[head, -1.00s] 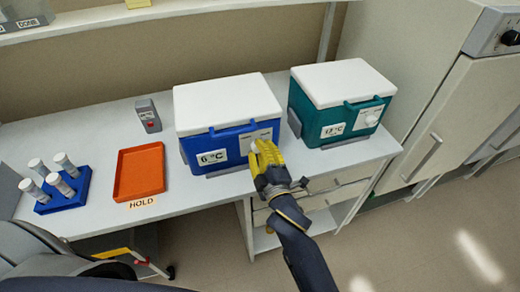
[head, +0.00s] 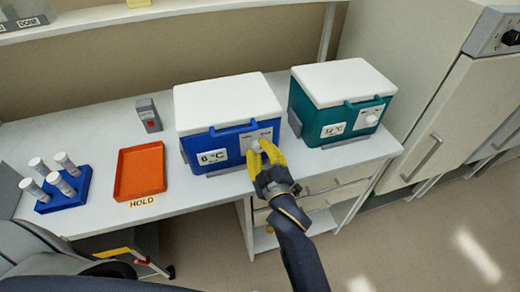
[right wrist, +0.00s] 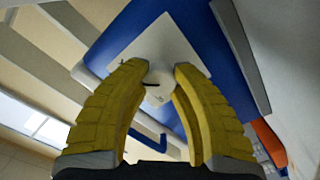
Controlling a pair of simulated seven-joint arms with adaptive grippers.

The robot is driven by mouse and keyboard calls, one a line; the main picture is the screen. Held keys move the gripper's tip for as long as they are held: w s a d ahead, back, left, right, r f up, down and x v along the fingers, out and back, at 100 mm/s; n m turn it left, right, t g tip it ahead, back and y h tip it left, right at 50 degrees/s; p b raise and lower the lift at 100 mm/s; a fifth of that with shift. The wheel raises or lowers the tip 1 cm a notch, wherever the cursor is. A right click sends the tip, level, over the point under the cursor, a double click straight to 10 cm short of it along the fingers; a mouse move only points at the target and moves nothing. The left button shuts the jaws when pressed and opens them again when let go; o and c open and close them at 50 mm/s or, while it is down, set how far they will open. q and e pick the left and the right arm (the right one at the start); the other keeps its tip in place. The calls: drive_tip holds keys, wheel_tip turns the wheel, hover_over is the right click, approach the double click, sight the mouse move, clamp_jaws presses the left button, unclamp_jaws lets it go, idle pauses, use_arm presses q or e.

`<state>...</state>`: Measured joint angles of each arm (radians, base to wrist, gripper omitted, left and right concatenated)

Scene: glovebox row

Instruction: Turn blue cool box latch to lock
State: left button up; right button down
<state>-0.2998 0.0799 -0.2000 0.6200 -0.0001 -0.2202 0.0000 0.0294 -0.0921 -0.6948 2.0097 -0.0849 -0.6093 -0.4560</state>
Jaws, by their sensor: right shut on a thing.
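The blue cool box (head: 198,147) stands on the bench with its white lid on and a "6 °C" label on its front. Its white latch knob (head: 255,146) sits on a pale plate at the right of that front. My right gripper (head: 264,149), with yellow fingers, is shut on the knob. In the right wrist view the two fingertips (right wrist: 160,74) hold the white knob (right wrist: 158,92) from both sides, in front of the pale plate (right wrist: 150,42). The fingers hide part of the knob. My left gripper is not in view.
A teal cool box (head: 340,115) with its own white knob stands to the right. An orange tray (head: 140,172), a blue rack (head: 62,192) of several white-capped tubes and a small grey device (head: 149,114) are to the left. Drawers (head: 330,180) lie below the bench.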

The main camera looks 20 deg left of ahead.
drive_tip(key=shift+w+d+f, duration=0.1)
drive_tip(key=shift+d, duration=0.05)
drive_tip(key=c, duration=1)
unclamp_jaws()
drive_tip(key=v, duration=1.2)
